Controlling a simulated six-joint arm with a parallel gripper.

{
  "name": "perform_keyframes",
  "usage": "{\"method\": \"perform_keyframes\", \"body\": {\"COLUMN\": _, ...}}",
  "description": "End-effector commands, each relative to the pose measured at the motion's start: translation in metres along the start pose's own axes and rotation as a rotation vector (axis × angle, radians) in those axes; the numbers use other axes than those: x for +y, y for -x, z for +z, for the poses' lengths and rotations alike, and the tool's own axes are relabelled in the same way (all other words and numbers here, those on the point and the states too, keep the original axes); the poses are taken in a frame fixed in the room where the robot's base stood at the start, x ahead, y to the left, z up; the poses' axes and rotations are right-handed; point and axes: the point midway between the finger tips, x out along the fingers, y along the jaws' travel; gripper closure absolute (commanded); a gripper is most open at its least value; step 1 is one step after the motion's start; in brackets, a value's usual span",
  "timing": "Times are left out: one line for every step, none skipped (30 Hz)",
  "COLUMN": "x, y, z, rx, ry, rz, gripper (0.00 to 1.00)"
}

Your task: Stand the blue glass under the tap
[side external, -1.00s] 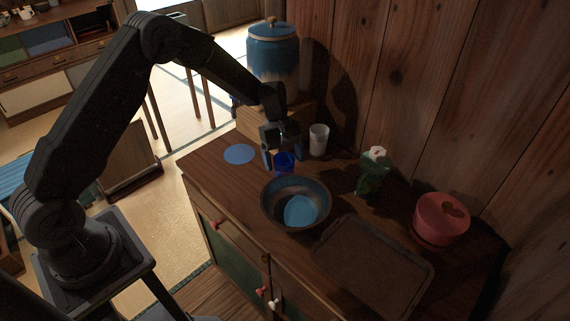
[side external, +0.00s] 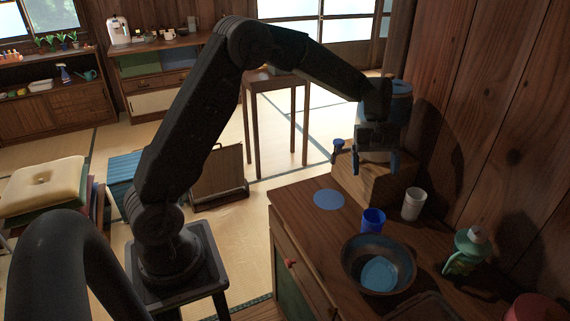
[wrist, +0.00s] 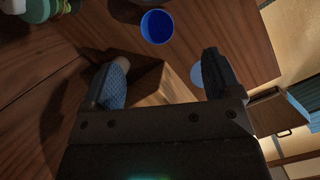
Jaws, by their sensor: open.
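The blue glass (side external: 373,221) stands on the wooden counter just behind the bowl; in the wrist view (wrist: 157,26) it shows near the top. The drinks jar (side external: 400,104) stands on a wooden box, largely hidden behind my gripper (side external: 376,163). Its blue tap (side external: 337,150) sticks out to the left. A flat blue disc (side external: 329,199) lies on the counter below the tap, left of the glass; it also shows in the wrist view (wrist: 197,74). My gripper is open and empty, above the glass and clear of it.
A dark bowl (side external: 350,264) with a light-blue inside patch sits in front of the glass. A white cup (side external: 413,204) stands to its right, near the wall. A green bottle (side external: 465,252) is further right. The wooden box (side external: 362,188) backs the disc. Counter around the disc is clear.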

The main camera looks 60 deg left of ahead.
Motion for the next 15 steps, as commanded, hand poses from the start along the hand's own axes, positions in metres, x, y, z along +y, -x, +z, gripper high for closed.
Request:
{"method": "perform_keyframes", "body": {"x": -0.007, "y": 0.018, "z": 0.017, "rx": 0.039, "ry": -0.061, "rz": 0.015, "gripper": 0.16}}
{"method": "perform_keyframes", "body": {"x": -0.012, "y": 0.027, "z": 0.027, "rx": 0.061, "ry": -0.102, "rz": 0.021, "gripper": 0.16}}
{"method": "perform_keyframes", "body": {"x": -0.020, "y": 0.038, "z": 0.040, "rx": 0.093, "ry": -0.156, "rz": 0.028, "gripper": 0.16}}
{"method": "perform_keyframes", "body": {"x": -0.026, "y": 0.045, "z": 0.049, "rx": 0.115, "ry": -0.196, "rz": 0.032, "gripper": 0.16}}
{"method": "perform_keyframes", "body": {"x": -0.033, "y": 0.052, "z": 0.058, "rx": 0.138, "ry": -0.236, "rz": 0.037, "gripper": 0.16}}
{"method": "perform_keyframes", "body": {"x": -0.042, "y": 0.060, "z": 0.070, "rx": 0.171, "ry": -0.289, "rz": 0.043, "gripper": 0.16}}
{"method": "perform_keyframes", "body": {"x": -0.049, "y": 0.066, "z": 0.079, "rx": 0.193, "ry": -0.329, "rz": 0.046, "gripper": 0.16}}
{"method": "perform_keyframes", "body": {"x": -0.057, "y": 0.071, "z": 0.088, "rx": 0.217, "ry": -0.369, "rz": 0.049, "gripper": 0.16}}
{"method": "perform_keyframes", "body": {"x": -0.067, "y": 0.077, "z": 0.099, "rx": 0.249, "ry": -0.421, "rz": 0.053, "gripper": 0.16}}
{"method": "perform_keyframes", "body": {"x": -0.075, "y": 0.080, "z": 0.108, "rx": 0.273, "ry": -0.460, "rz": 0.055, "gripper": 0.16}}
{"method": "perform_keyframes", "body": {"x": -0.083, "y": 0.084, "z": 0.116, "rx": 0.298, "ry": -0.499, "rz": 0.057, "gripper": 0.16}}
{"method": "perform_keyframes", "body": {"x": -0.094, "y": 0.087, "z": 0.126, "rx": 0.330, "ry": -0.552, "rz": 0.059, "gripper": 0.16}}
{"method": "perform_keyframes", "body": {"x": -0.103, "y": 0.089, "z": 0.134, "rx": 0.354, "ry": -0.590, "rz": 0.059, "gripper": 0.16}}
{"method": "perform_keyframes", "body": {"x": -0.112, "y": 0.091, "z": 0.141, "rx": 0.380, "ry": -0.629, "rz": 0.060, "gripper": 0.16}}
{"method": "perform_keyframes", "body": {"x": -0.123, "y": 0.092, "z": 0.150, "rx": 0.413, "ry": -0.680, "rz": 0.061, "gripper": 0.16}}
